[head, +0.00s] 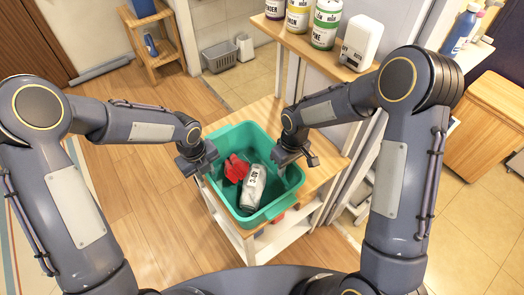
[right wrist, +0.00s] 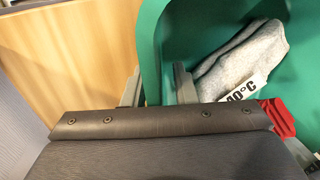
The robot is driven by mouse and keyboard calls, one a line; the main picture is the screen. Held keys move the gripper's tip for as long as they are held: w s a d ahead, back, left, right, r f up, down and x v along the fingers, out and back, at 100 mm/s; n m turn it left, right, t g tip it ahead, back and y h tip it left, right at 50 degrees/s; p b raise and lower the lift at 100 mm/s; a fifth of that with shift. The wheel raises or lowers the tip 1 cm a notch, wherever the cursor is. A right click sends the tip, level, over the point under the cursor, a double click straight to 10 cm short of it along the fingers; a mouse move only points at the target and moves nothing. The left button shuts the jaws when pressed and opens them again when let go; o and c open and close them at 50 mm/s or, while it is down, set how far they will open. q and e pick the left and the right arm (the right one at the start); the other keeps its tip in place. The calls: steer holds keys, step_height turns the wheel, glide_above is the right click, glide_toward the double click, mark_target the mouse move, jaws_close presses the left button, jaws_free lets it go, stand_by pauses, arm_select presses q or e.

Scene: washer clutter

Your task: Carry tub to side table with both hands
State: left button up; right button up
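The green tub (head: 272,210) stands upright, apparently resting on a small wooden-topped table (head: 262,112) with a white frame. Inside it lie a red cloth (head: 236,168) and a grey cloth (head: 253,188) with a "40°C" label. My left gripper (head: 198,160) is at the tub's left rim, its fingers spread. My right gripper (head: 296,160) is at the right rim, also spread. In the right wrist view the right gripper (right wrist: 158,88) has one finger outside and one inside the tub wall (right wrist: 150,45), with a gap between them. The finger ends at the left rim are hard to see.
A shelf (head: 300,42) behind holds several labelled cans (head: 326,22) and a white box (head: 362,42). A grey basket (head: 219,57) and a wooden stool (head: 157,50) stand on the floor at the back. A wooden cabinet (head: 480,125) is at right. The floor left of the table is clear.

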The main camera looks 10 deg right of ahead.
steer(key=shift+r, duration=0.2)
arm_select(q)
step_height(320, 180, up, 12)
steer(key=a, duration=0.1)
steer(key=shift+s, duration=0.3)
arm_select(e)
step_height(320, 180, up, 12)
steer(key=d, duration=0.1)
steer(key=shift+w+f, duration=0.2)
steer(key=shift+w, duration=0.1)
